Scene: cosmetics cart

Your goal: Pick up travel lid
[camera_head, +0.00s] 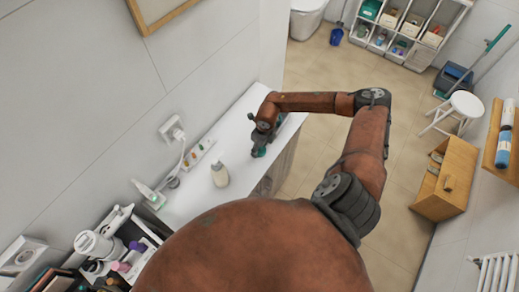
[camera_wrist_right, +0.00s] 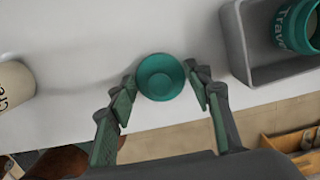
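The travel lid is a round teal disc (camera_wrist_right: 160,79) with a raised inner ring, lying on the white counter in the right wrist view. My right gripper (camera_wrist_right: 162,88) is open, with its green-padded fingers on either side of the lid. Its fingertips look close to the lid's edges; I cannot tell whether they touch. In the head view my right gripper (camera_head: 259,144) is low over the counter, and its fingers largely hide the lid. A teal cup (camera_wrist_right: 298,27) with "Trave" lettering is in a grey tray (camera_wrist_right: 236,45). My left gripper is not in view.
A cream bottle (camera_head: 220,176) stands on the white counter (camera_head: 190,203) in front of my right gripper; it shows at left in the wrist view (camera_wrist_right: 12,88). A crowded dark rack (camera_head: 105,255) is at lower left.

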